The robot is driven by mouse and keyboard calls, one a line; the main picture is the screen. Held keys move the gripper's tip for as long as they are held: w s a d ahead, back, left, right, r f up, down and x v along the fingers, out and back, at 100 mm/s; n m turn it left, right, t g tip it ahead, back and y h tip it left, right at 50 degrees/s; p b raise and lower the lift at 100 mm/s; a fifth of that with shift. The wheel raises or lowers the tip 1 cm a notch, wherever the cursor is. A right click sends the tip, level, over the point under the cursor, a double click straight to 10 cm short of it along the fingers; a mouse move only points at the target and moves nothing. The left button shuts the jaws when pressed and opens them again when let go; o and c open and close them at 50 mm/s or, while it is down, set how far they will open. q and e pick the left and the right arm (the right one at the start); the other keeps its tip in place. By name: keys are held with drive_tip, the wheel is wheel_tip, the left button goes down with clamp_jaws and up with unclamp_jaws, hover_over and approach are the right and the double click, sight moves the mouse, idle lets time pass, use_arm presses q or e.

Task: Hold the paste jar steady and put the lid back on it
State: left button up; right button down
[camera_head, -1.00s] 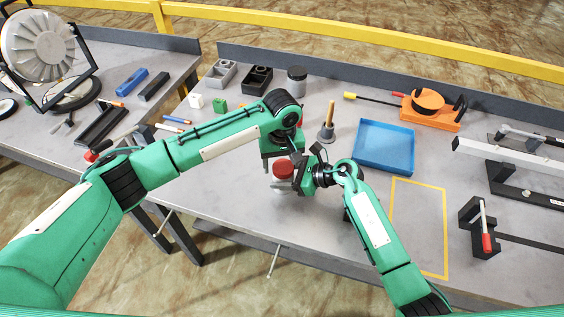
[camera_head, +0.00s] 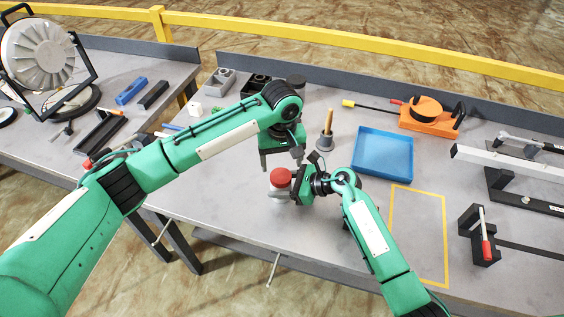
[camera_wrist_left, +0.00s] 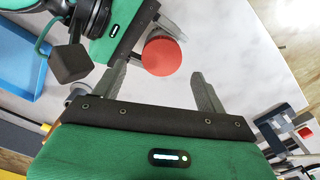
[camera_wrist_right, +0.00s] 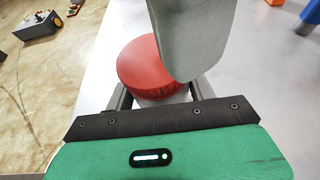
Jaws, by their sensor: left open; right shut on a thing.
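The paste jar (camera_head: 277,194) is a pale, short jar near the front of the table. The round red lid (camera_head: 281,177) sits on top of it; I cannot tell how tightly it is seated. My right gripper (camera_wrist_right: 160,98) is shut around the jar's sides below the lid. The lid (camera_wrist_right: 145,65) is partly hidden in the right wrist view by a large grey finger. My left gripper (camera_wrist_left: 160,75) is open and empty just above the lid (camera_wrist_left: 163,56), with its fingers apart and clear of it.
A blue tray (camera_head: 360,165) and a wooden-handled tool (camera_head: 327,130) stand behind to the right. A yellow outlined area (camera_head: 416,190) lies at right, empty.

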sight(281, 175)
use_arm(q)
drive_tip(key=shift+r, duration=0.1)
drive_tip(key=shift+c, duration=0.9)
drive_tip(key=shift+a+r+n, duration=0.15)
drive_tip(key=shift+r+n, duration=1.45)
drive_tip(key=shift+r, duration=0.05)
drive_tip(key=shift+f, duration=0.1)
drive_tip(key=shift+f, duration=4)
drive_tip(key=c, duration=0.8)
